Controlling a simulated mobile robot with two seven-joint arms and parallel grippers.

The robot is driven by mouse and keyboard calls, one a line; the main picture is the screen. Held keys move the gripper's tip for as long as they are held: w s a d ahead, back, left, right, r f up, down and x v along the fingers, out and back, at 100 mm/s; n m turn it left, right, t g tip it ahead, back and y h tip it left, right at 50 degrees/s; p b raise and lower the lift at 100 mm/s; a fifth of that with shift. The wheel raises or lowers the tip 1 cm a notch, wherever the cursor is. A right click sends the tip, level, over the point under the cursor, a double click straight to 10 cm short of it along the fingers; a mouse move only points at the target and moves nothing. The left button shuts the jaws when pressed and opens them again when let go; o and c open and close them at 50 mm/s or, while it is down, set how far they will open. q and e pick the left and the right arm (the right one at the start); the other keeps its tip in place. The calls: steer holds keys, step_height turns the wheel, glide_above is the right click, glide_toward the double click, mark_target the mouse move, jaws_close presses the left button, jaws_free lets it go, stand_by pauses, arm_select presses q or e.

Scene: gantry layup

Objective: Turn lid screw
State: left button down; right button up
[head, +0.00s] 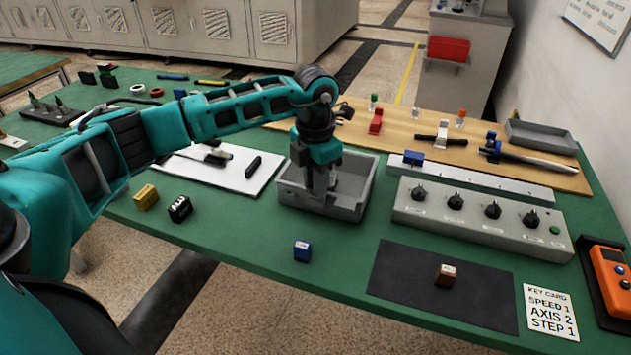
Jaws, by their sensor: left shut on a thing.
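My left gripper (319,190) points straight down into the open grey tray (292,201) at the middle of the green table. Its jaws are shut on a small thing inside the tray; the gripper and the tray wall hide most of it. A light grey shape shows beside the fingers, too small to make out. I cannot pick out a lid or a screw clearly. My right gripper is not in view.
A blue block (302,250) stands in front of the tray. A grey knob panel (480,216) lies to its right, a white sheet (228,172) to its left. A brown block (445,274) sits on a black mat (395,276). Yellow (146,197) and black (180,209) blocks stand front left.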

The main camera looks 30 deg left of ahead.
arm_select(q)
steer(key=m+b, duration=0.1)
steer(key=m, duration=0.5)
steer(key=shift+m, duration=0.3)
steer(key=shift+m+b, duration=0.35)
steer(key=shift+m, duration=0.55)
steer(key=m, duration=0.2)
steer(key=shift+m+b, duration=0.3)
steer(key=m, duration=0.2)
steer(key=shift+m, duration=0.4)
steer(key=shift+m+b, duration=0.35)
steer(key=shift+m, duration=0.35)
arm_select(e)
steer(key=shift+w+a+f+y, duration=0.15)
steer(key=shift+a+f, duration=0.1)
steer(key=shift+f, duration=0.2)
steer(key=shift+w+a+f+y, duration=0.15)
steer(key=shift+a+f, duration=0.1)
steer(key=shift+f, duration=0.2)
arm_select(q)
steer(key=c, duration=1)
jaws_free()
steer(key=shift+o, duration=0.2)
